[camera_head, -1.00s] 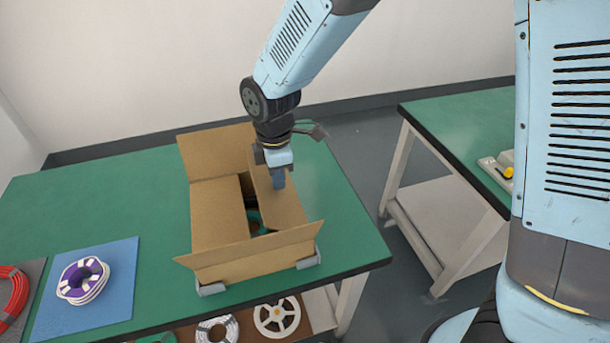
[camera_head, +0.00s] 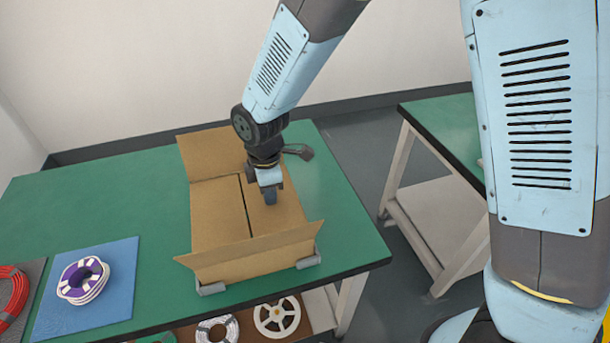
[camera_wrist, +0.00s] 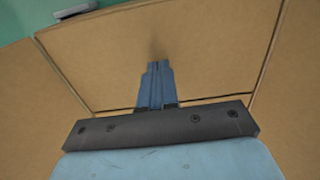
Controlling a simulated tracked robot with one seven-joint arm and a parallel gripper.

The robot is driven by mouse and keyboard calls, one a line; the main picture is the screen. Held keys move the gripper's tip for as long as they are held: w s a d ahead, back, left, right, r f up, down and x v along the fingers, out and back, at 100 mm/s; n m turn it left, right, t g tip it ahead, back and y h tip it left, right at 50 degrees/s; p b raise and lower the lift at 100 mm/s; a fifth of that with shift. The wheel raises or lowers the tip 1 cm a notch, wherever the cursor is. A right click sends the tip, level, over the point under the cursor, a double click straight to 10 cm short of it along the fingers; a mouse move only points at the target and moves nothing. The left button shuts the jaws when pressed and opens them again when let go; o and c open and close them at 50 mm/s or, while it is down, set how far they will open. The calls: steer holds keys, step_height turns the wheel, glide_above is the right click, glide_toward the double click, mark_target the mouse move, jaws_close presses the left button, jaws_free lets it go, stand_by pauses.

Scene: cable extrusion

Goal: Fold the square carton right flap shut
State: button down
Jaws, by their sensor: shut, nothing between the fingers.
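The square carton (camera_head: 255,262) stands on the green table, held by grey corner brackets. Its right flap (camera_head: 283,212) lies folded inward, about level, beside the left flap (camera_head: 217,212), with a narrow dark gap between them. The back flap (camera_head: 205,152) stands open and tilted back, and the front flap (camera_head: 250,250) stands up, leaning outward. My gripper (camera_head: 270,199) is shut and empty, its tip pointing down at the right flap and seeming to touch it. In the wrist view the shut fingers (camera_wrist: 155,75) lie over the brown flap (camera_wrist: 200,50); exact contact is hidden.
A purple-and-white cable spool (camera_head: 83,280) lies on a blue mat (camera_head: 110,305) at left, beside a red cable coil (camera_head: 10,295). Spools sit on the shelf below. A second green table (camera_head: 440,125) stands at right, across a floor gap.

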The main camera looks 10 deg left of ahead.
step_height(320, 180, up, 10)
stand_by(0.7)
